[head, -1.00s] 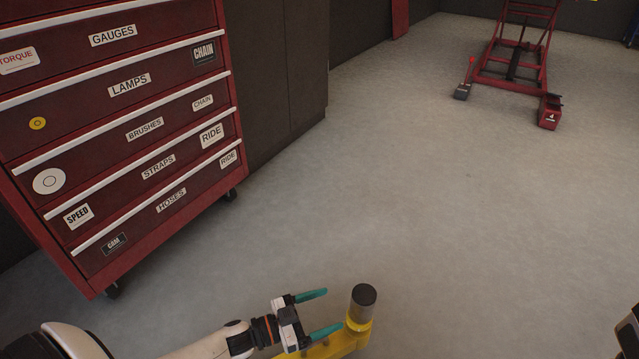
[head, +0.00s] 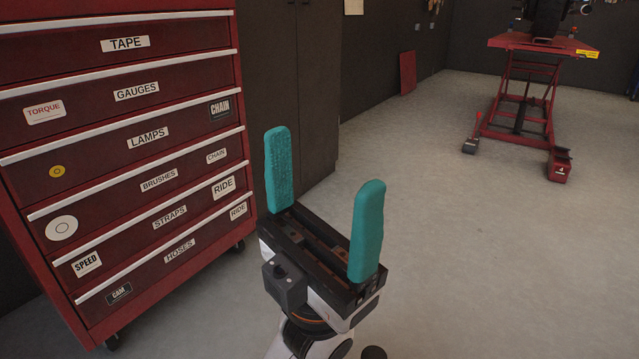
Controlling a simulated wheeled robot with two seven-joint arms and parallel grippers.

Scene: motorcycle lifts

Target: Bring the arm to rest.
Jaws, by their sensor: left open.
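My left gripper (head: 324,205) is raised in the lower middle of the head view, with its two teal fingers pointing up. The fingers are wide apart and nothing is between them. The gripper is held in front of the grey floor, to the right of the red tool cabinet, touching nothing that I can see. The arm behind it drops out of the bottom edge. My right gripper is not in the head view.
A red tool cabinet (head: 140,172) with labelled drawers stands on wheels at the left. A dark tall cupboard (head: 290,90) is beside it. A red motorcycle lift (head: 545,43) stands at the back right. The grey floor (head: 470,260) between is clear.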

